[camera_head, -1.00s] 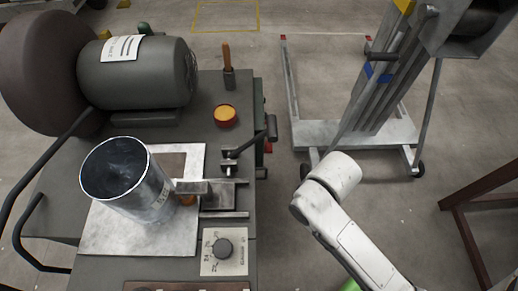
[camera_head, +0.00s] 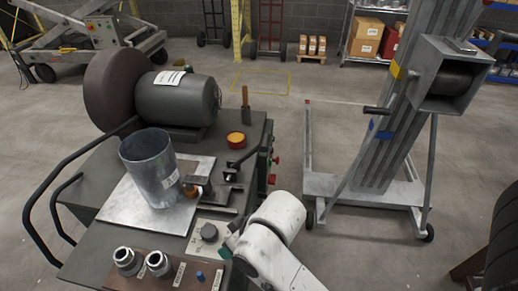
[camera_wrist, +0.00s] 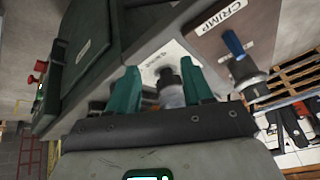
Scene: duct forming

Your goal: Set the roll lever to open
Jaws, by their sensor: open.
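My gripper (camera_wrist: 160,88) is open, its two green fingers on either side of a grey knob (camera_wrist: 170,92) in the wrist view. I cannot tell whether they touch it. In the head view a dark dial knob (camera_head: 209,232) sits on a white marked plate, just left of my green fingertip (camera_head: 226,252). A dark cranked lever (camera_head: 243,161) stands farther back at the bench's right edge, clear of my gripper. No readable label confirms which part is the roll lever. A metal duct cylinder (camera_head: 150,167) stands on a pale plate (camera_head: 120,205).
In the wrist view, a blue-handled control (camera_wrist: 234,45) is on the brown CRIMP panel (camera_wrist: 215,30). Two metal fittings (camera_head: 127,261) stand at the bench front. A motor (camera_head: 178,103) and an orange-topped button (camera_head: 236,139) are behind. A grey lift (camera_head: 390,150) stands right; floor between is clear.

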